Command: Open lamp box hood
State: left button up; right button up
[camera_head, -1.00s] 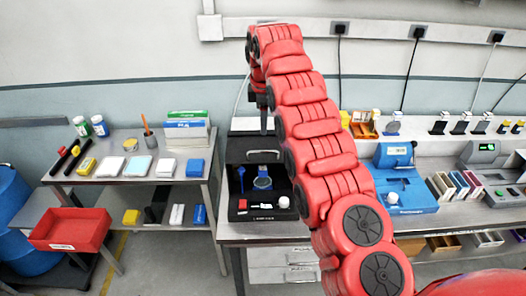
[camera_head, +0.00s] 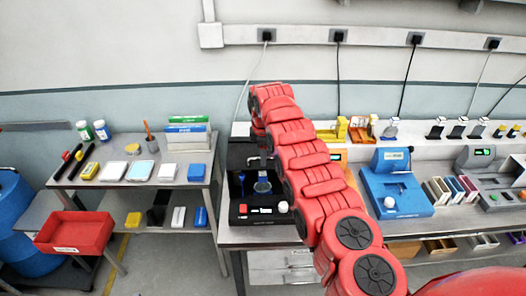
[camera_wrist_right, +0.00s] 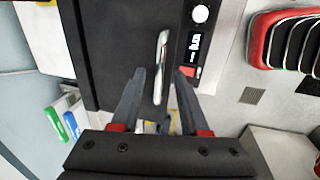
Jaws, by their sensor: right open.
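The lamp box is a black box on the bench in the head view. Its front panel (camera_head: 252,217) has a red button, a small display and a white knob. Its black hood (camera_head: 237,156) appears raised at the back, and blue items (camera_head: 262,186) show in the interior below. In the right wrist view the hood (camera_wrist_right: 110,40) fills the middle, with its silver handle (camera_wrist_right: 160,70) near the front panel (camera_wrist_right: 197,45). My right gripper (camera_wrist_right: 158,90) is open, one finger on each side of the handle. It also shows at the hood in the head view (camera_head: 264,160), partly hiding it.
A blue device (camera_head: 395,192) stands right of the box, beyond my right arm. A side table (camera_head: 130,185) on the left holds bottles and small boxes, with a red bin (camera_head: 74,232) at its front. Sockets and cables run along the wall behind.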

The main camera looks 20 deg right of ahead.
jog(key=shift+c, duration=0.2)
grip_shut()
dwell(1.2)
